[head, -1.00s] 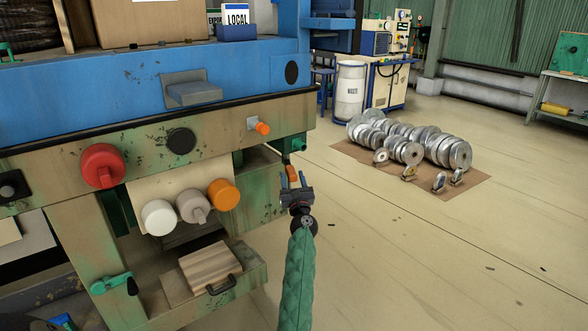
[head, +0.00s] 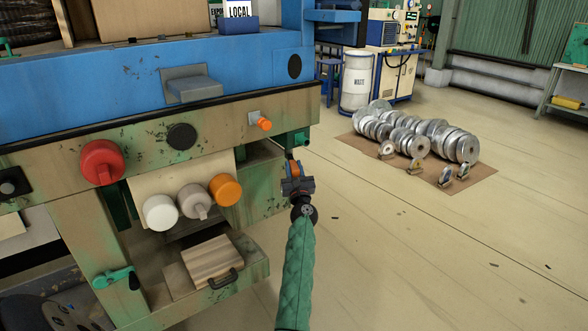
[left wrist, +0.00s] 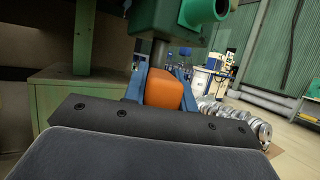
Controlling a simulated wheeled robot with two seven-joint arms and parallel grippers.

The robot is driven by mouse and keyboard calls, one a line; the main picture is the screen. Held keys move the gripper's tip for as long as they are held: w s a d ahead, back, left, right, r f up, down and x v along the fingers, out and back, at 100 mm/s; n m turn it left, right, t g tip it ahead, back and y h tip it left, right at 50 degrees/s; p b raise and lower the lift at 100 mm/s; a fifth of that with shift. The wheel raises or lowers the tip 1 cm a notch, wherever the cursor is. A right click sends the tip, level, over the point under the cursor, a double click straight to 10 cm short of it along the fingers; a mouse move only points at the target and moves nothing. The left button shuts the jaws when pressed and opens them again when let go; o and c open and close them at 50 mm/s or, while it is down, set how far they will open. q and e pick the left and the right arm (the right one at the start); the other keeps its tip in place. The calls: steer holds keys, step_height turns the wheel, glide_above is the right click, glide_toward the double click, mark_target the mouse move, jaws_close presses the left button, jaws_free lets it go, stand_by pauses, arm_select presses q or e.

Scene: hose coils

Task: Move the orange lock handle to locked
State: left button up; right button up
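The orange lock handle (head: 294,168) hangs below the right front corner of the bench, under a green fitting (head: 291,140). In the left wrist view the orange handle (left wrist: 164,90) sits below a metal shaft (left wrist: 158,52). My left gripper (head: 297,178) has its blue fingers on both sides of the handle. In the left wrist view the fingers of my left gripper (left wrist: 163,88) lie close against the handle, so it looks shut on it. The handle's lower end is hidden behind the gripper body. My right gripper is not in view.
The bench front above left carries a red knob (head: 101,162), a small orange knob (head: 264,124) and a large orange cap (head: 225,190). The floor to the right is open, with metal discs on a brown mat (head: 450,186) farther back.

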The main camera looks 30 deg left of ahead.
arm_select(q)
jaws_close()
steer(key=shift+s+a+m+t+h+b, duration=0.5)
steer(key=shift+a+m+t+h, duration=0.4)
steer(key=shift+h, duration=0.75)
steer(key=shift+s+a+m+t+h+b, duration=0.4)
steer(key=shift+a+m+t+h, duration=0.45)
steer(key=shift+h, duration=0.75)
steer(key=shift+s+a+m+t+h+b, duration=0.5)
steer(key=shift+m+t+h, duration=0.6)
steer(key=shift+h, duration=0.55)
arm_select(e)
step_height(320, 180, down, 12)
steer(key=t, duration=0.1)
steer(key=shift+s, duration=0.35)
arm_select(q)
steer(key=shift+w+a, duration=0.1)
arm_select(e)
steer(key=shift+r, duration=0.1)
